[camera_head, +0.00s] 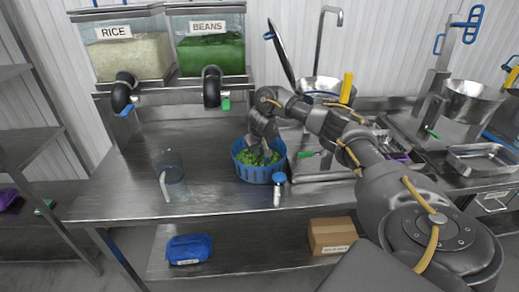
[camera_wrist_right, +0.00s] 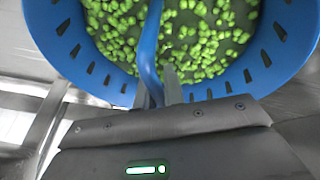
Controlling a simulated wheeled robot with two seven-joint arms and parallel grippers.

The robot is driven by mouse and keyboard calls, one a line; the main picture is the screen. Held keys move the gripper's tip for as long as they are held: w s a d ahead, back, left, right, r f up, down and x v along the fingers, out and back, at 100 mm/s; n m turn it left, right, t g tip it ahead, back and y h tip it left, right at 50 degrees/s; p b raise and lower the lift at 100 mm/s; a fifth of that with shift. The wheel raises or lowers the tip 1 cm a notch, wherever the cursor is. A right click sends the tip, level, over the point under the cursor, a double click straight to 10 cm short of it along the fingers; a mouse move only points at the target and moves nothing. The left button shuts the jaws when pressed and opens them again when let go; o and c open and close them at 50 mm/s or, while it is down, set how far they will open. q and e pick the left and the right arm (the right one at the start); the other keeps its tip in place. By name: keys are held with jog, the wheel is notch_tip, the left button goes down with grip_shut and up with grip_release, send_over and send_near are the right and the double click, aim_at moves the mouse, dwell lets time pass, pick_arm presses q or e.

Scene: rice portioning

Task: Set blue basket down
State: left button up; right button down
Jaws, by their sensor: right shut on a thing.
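The blue basket (camera_head: 260,174) is at the middle of the steel table in the head view, upright, with green beans (camera_head: 250,157) inside. My right gripper (camera_head: 264,142) reaches down to it from above. My right gripper (camera_wrist_right: 159,92) is shut on the basket's blue handle (camera_wrist_right: 148,50). The basket's underside is at or close to the tabletop; I cannot tell whether it touches. My left gripper is not in view.
A clear jug (camera_head: 170,178) stands left of the basket, and a small blue-topped item (camera_head: 278,186) stands just at its right front. The table (camera_head: 120,195) is clear between jug and basket.

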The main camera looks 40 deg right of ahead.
jog(key=c, duration=1.5)
grip_release()
jog(key=shift+s+r, duration=0.1)
jog(key=shift+r, duration=0.2)
jog(key=p+v, duration=0.5)
jog(key=v, duration=0.6)
jog(key=shift+r+p, duration=0.2)
jog(key=shift+p, duration=0.15)
jog(key=shift+s+a, duration=0.1)
jog(key=shift+s, duration=0.05)
